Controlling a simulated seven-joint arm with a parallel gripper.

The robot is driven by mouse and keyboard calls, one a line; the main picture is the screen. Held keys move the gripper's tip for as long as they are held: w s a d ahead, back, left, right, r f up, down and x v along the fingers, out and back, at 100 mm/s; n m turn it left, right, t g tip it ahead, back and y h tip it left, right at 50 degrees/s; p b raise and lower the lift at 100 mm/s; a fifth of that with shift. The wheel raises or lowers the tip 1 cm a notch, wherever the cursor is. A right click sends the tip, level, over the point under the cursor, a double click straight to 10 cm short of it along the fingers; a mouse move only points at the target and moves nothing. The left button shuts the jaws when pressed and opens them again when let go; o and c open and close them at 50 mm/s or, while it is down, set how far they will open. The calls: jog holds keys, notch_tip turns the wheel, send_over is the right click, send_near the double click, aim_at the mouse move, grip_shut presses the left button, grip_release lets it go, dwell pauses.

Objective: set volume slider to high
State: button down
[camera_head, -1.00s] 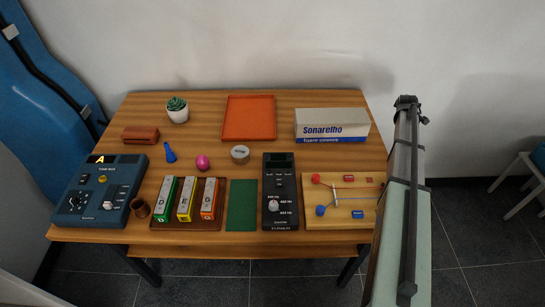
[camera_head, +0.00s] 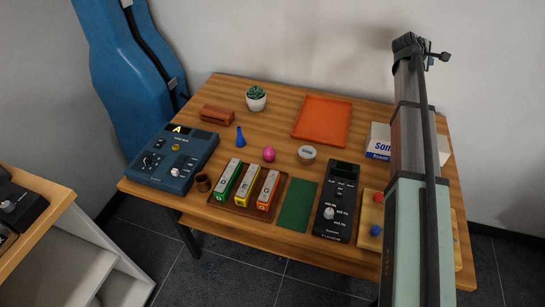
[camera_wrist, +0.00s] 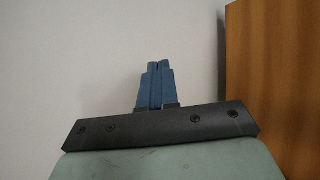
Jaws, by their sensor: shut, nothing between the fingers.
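A blue control box (camera_head: 172,158) with a lit "A" display lies at the left end of the table in the head view. It has a dark round knob and small light-coloured controls. A black box (camera_head: 338,204) with a display, several buttons and a pale round knob lies right of the table's middle. I cannot read which control is a volume slider or where it is set. My gripper (camera_wrist: 155,82) shows in the wrist view with its blue fingers together, empty, before a plain wall. It is not discernible in the head view, far from touching either box as far as I see.
Coloured chime bars (camera_head: 245,190), a green mat (camera_head: 297,206), an orange tray (camera_head: 322,121), a potted plant (camera_head: 256,99) and a white box (camera_head: 377,141) share the table. My arm covers its right side. Another wooden surface (camera_head: 40,215) with dark devices stands at lower left.

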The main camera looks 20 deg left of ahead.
jog(key=s+a+f+y, duration=0.1)
jog(key=s+a+y, duration=0.1)
jog(key=s+a, duration=0.95)
jog(key=s+a+f+y, duration=0.1)
jog(key=s+a+y, duration=0.3)
jog(key=a, duration=1.5)
jog(key=s+a+f+y, duration=0.1)
jog(key=s+a, duration=0.8)
jog(key=a, duration=0.6)
jog(key=s+a+f+g+y, duration=0.1)
jog(key=s+a+f+y, duration=0.1)
jog(key=s+a, duration=0.7)
jog(key=s+a+f+y, duration=0.15)
jog(key=s+a, duration=0.35)
jog(key=s, duration=0.7)
jog(key=s+a+f+g+y, duration=0.1)
jog(key=s+a, duration=0.1)
jog(key=s, duration=0.9)
jog(key=s+a+f+n+g+y, duration=0.1)
jog(key=s+a+f+g, duration=0.1)
jog(key=s, duration=0.9)
jog(key=shift+s+a+f, duration=0.2)
jog(key=shift+a+f, duration=0.05)
jog(key=shift+a, duration=0.25)
jog(key=shift+w, duration=0.1)
